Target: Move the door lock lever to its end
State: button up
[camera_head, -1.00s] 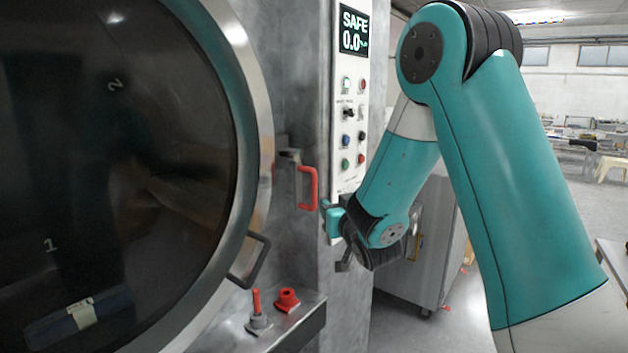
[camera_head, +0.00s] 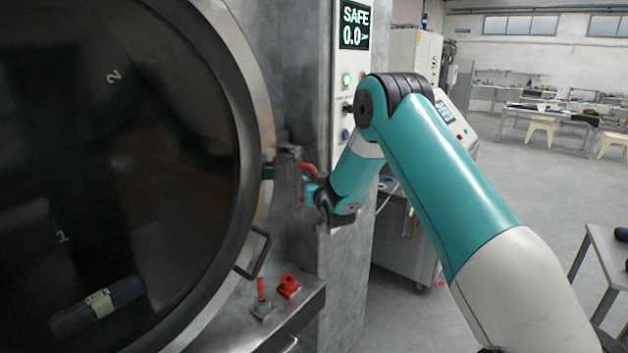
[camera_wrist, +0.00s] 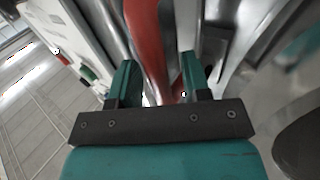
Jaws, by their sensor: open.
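The door lock lever is a red handle (camera_head: 309,168) beside the round door's rim. In the head view only its upper part shows; my gripper (camera_head: 310,188) hides the rest. In the wrist view the red lever (camera_wrist: 147,40) runs down from the top edge to the space between my two green fingers. My gripper (camera_wrist: 157,82) is open, with a finger on either side of the lever's lower visible part. I cannot tell whether a finger touches it. The grey lock bracket (camera_head: 288,165) stands just left of the handle.
The large round door (camera_head: 130,150) fills the left, with a dark bent handle (camera_head: 258,252) on its rim. A ledge below holds a red-tipped switch (camera_head: 261,292) and a red knob (camera_head: 289,286). The control panel (camera_head: 346,90) reads SAFE. Open floor lies at right.

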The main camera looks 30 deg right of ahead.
grip_shut()
jog(key=shift+a, duration=0.15)
jog(key=s+a+r+m+g+y+b, duration=0.1)
jog(key=s+a+r+m+g+y, duration=0.1)
jog(key=a+r+m+g+y, duration=0.4)
jog(key=shift+s+a+r+m+y, duration=0.35)
jog(key=shift+m+y, duration=0.25)
jog(key=shift+m, duration=1.6)
grip_release()
jog(key=shift+f, duration=0.1)
